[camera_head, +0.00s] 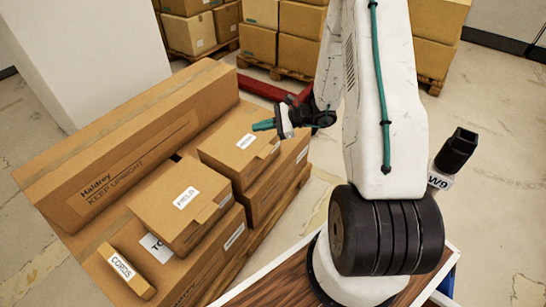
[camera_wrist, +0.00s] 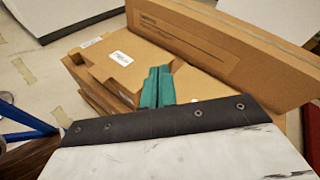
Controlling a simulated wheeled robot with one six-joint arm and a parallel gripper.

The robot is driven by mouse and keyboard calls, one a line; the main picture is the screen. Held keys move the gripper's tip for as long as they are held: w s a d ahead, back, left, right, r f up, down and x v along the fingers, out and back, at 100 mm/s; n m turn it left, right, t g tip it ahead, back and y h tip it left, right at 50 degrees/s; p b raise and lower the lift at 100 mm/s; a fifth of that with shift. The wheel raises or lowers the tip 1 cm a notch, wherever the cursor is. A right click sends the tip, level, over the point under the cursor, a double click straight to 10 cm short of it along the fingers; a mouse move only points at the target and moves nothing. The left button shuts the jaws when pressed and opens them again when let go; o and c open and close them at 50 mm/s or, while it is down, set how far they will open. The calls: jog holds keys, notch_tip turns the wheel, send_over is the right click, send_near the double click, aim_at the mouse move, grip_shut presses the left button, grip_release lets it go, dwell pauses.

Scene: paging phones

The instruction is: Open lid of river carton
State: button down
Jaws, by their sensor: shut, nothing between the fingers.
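Two lidded cartons stand in a row, both with lids down and a tab at the right edge. The nearer one, the FIELD carton (camera_head: 180,205), has a readable label. The farther carton (camera_head: 240,150) has a label too small to read, so I cannot confirm it is the river carton. My gripper (camera_head: 263,125) has teal fingers, shut and empty, just above the far right edge of that farther carton. In the wrist view my gripper (camera_wrist: 157,88) shows its fingers together, in front of a labelled carton (camera_wrist: 135,48) whose label is unreadable.
A long Haldrey box (camera_head: 110,145) stands behind the cartons; it also shows in the wrist view (camera_wrist: 220,35). A small CORDS box (camera_head: 125,270) lies at near left. A white block (camera_head: 85,55) and stacked boxes (camera_head: 300,30) stand beyond.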

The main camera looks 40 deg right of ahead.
jog(key=s+d+f+m+t+h, duration=0.2)
jog(key=d+f+m, duration=0.2)
jog(key=f, duration=0.4)
jog(key=s+d+f+m+t+h, duration=0.1)
jog(key=d+f+m+h, duration=0.2)
jog(key=f, duration=0.5)
jog(key=s+d+f+m+t+h, duration=0.2)
jog(key=d+f+m, duration=0.2)
jog(key=f, duration=0.3)
jog(key=f+x, duration=0.1)
jog(key=x, duration=0.9)
jog(key=shift+r, duration=2.2)
jog(key=shift+r, duration=0.1)
